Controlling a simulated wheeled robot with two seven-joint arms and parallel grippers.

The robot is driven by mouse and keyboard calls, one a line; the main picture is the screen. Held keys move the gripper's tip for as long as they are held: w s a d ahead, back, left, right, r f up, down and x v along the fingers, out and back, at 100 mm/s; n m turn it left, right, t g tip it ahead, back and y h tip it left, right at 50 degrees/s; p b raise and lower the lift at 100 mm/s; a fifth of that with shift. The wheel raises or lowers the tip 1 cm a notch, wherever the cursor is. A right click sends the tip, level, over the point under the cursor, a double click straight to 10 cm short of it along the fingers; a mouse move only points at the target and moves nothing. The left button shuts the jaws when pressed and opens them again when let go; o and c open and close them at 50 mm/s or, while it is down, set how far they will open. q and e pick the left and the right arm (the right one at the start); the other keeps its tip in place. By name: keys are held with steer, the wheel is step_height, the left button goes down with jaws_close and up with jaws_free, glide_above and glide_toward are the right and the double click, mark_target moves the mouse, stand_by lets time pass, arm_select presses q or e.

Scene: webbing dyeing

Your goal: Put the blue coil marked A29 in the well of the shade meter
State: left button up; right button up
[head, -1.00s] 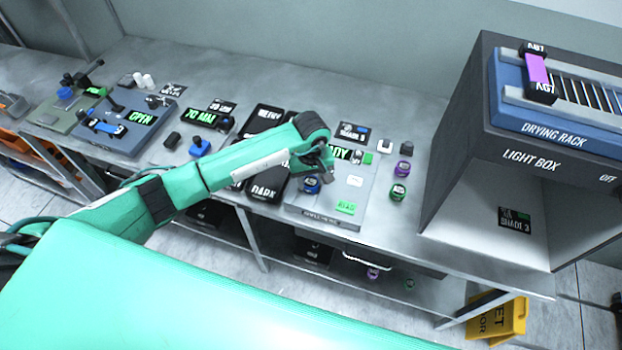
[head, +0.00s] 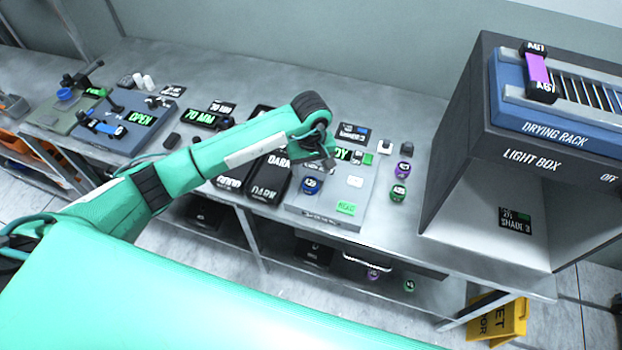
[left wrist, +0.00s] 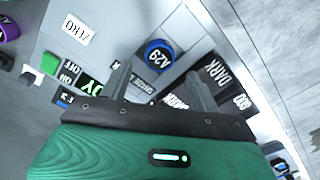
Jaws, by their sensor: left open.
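The blue coil marked A29 (head: 311,185) sits label up on the grey shade meter (head: 330,212). My left gripper (head: 326,160) is over the meter, just above the coil in the head view. In the left wrist view its open fingers (left wrist: 158,78) point toward the coil, with the coil beyond and between the tips, seemingly untouched. My right gripper is out of view.
A purple coil (head: 403,169) and a green coil (head: 398,193) stand right of the meter. Black DARK cases (head: 272,180) lie left of it. The light box (head: 460,150) with the drying rack (head: 560,125) stands at right.

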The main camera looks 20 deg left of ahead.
mark_target(311, 184)
arm_select(q)
step_height(311, 184, up, 8)
steer(key=b, duration=0.2)
steer(key=shift+f+b, duration=0.2)
steer(key=shift+b, duration=0.1)
